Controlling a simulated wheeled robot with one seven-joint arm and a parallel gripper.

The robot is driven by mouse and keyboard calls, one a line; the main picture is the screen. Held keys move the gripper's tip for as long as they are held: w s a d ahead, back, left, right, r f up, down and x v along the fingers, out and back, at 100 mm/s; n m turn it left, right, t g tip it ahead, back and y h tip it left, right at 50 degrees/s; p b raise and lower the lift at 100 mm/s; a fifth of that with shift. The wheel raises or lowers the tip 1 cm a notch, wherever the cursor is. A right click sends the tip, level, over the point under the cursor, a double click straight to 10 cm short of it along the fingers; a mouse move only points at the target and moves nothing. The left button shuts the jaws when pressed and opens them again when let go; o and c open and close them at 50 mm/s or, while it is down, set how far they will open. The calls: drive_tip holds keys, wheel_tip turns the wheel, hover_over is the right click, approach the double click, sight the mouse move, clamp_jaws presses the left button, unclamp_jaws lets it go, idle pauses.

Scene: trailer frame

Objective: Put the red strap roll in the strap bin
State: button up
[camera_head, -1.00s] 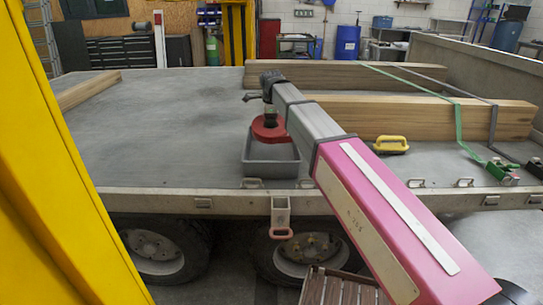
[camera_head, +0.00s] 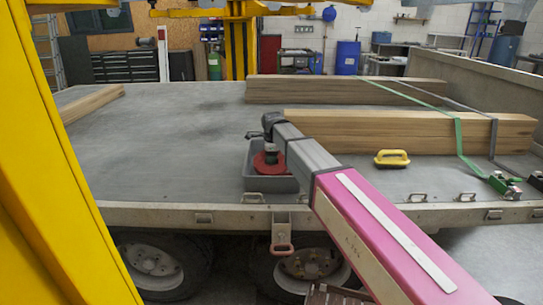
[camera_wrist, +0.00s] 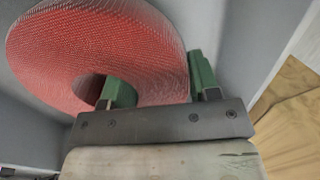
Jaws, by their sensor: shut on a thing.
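The red strap roll (camera_head: 268,163) is down inside the grey strap bin (camera_head: 256,184) on the trailer bed. It also shows large in the wrist view (camera_wrist: 100,50), with the bin's grey walls around it. My gripper (camera_wrist: 155,85) is shut on the roll, with one green finger in its centre hole and the other outside its rim. In the head view my gripper (camera_head: 268,148) points down over the bin, and my arm hides the bin's right side. I cannot tell whether the roll touches the bin floor.
Timber beams (camera_head: 400,131) lie behind and right of the bin, with a green strap (camera_head: 459,140) over them. A yellow handled block (camera_head: 391,158) lies to the right. A green ratchet (camera_head: 505,185) sits near the bed's front right edge.

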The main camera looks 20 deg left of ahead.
drive_tip(key=o, duration=1.1)
drive_tip(key=shift+f, duration=0.1)
drive_tip(key=v, duration=1.2)
drive_tip(key=shift+d, duration=0.1)
